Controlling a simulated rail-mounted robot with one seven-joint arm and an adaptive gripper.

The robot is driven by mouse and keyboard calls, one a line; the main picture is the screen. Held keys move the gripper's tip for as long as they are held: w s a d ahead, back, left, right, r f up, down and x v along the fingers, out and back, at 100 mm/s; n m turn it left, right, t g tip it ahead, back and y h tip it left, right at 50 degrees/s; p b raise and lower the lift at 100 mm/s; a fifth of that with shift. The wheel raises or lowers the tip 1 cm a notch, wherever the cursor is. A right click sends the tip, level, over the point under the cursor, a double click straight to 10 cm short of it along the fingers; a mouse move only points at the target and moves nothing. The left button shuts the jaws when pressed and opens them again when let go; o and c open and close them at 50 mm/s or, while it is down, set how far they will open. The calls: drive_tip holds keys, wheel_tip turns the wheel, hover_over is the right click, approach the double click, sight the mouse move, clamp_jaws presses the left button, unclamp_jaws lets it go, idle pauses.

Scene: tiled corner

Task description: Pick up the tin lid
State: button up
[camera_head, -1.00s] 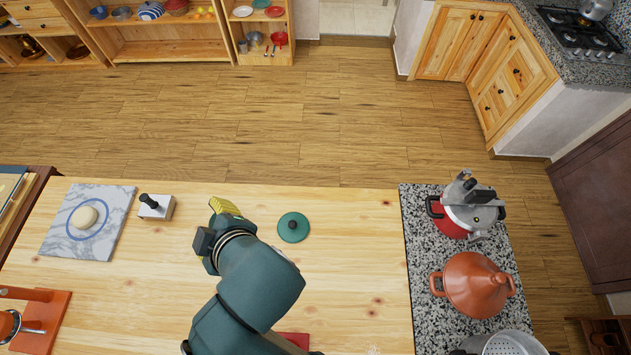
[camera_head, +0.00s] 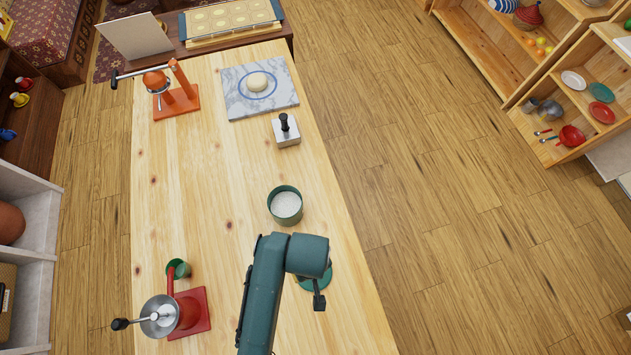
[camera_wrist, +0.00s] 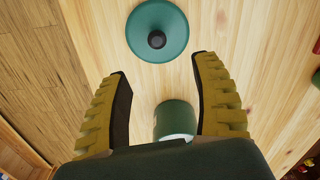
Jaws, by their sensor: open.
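The tin lid is a flat green disc with a dark round knob. In the wrist view the lid (camera_wrist: 172,36) lies on the wooden table, just beyond my fingertips and roughly centred between them. In the head view the lid (camera_head: 325,272) is mostly hidden under the end of my arm. My gripper (camera_wrist: 162,65) is open, with two yellow ribbed fingers spread apart and nothing held. The round green tin (camera_head: 271,207), with white contents, stands near the lid. A green and white object, probably this tin, shows between my fingers in the wrist view.
A red-based grinder (camera_head: 199,309) and small green cup (camera_head: 180,268) stand at the table's left side. A block with a black handle (camera_head: 287,131), a marble board (camera_head: 235,105) and an orange press (camera_head: 178,103) are farther back. The table's middle is mostly clear.

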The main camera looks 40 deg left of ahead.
wheel_tip(320, 180, down, 9)
drive_tip(key=shift+w+r, duration=0.1)
drive_tip(key=shift+r, duration=0.05)
drive_tip(key=f, duration=0.5)
drive_tip(key=shift+w+a+f+b, duration=0.15)
drive_tip(key=shift+w+b, duration=0.1)
drive_tip(key=shift+b, duration=0.05)
clamp_jaws()
